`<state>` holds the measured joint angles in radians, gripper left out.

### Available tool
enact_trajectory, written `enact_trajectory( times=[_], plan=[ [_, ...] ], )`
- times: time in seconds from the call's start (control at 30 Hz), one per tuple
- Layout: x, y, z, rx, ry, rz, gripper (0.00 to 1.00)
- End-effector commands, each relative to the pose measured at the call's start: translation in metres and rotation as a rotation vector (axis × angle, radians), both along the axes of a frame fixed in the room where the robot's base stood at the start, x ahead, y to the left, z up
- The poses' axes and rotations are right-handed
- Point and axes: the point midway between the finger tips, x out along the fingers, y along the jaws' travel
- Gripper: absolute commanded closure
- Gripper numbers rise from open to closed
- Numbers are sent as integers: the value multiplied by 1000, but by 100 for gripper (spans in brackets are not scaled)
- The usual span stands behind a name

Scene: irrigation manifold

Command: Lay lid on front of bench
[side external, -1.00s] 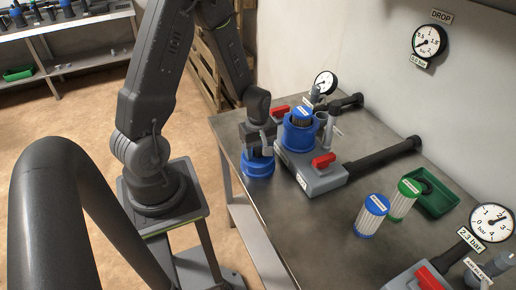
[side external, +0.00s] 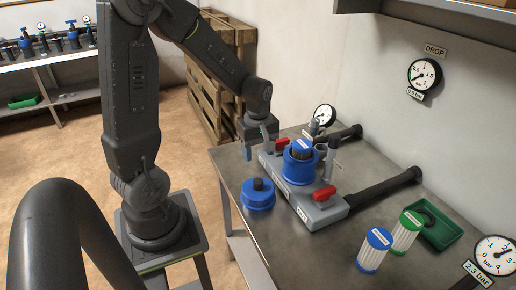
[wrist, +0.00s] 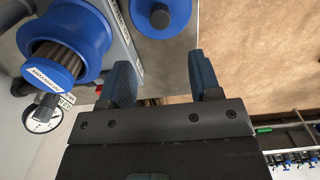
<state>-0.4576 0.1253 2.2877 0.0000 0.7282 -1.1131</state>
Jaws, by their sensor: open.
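The lid (side external: 257,197) is a round blue cap with a dark knob, lying knob up on the bench (side external: 285,238) near its front left edge. It also shows at the top of the wrist view (wrist: 178,12). My gripper (side external: 259,152) is open and empty, above and a little behind the lid, apart from it. In the wrist view, the two fingers (wrist: 162,78) stand apart with nothing between them. The blue filter housing (side external: 288,172) is open beside the lid, with a blue-capped cartridge (wrist: 48,78) inside.
The grey manifold block (side external: 318,212) has red valve handles (side external: 325,193) and black pipes. A blue-capped cartridge (side external: 374,250), a green-capped cartridge (side external: 404,235) and a green tray (side external: 440,228) stand to the right. Gauges line the wall.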

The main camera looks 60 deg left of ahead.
Motion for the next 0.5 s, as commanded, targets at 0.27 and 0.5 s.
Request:
enact_trajectory(
  times=[0.27,0.5],
  plan=[
    [-4,-32,47,51,-91,-302,42],
    [-41,-98,115,202,-264,-977,42]
  ],
)
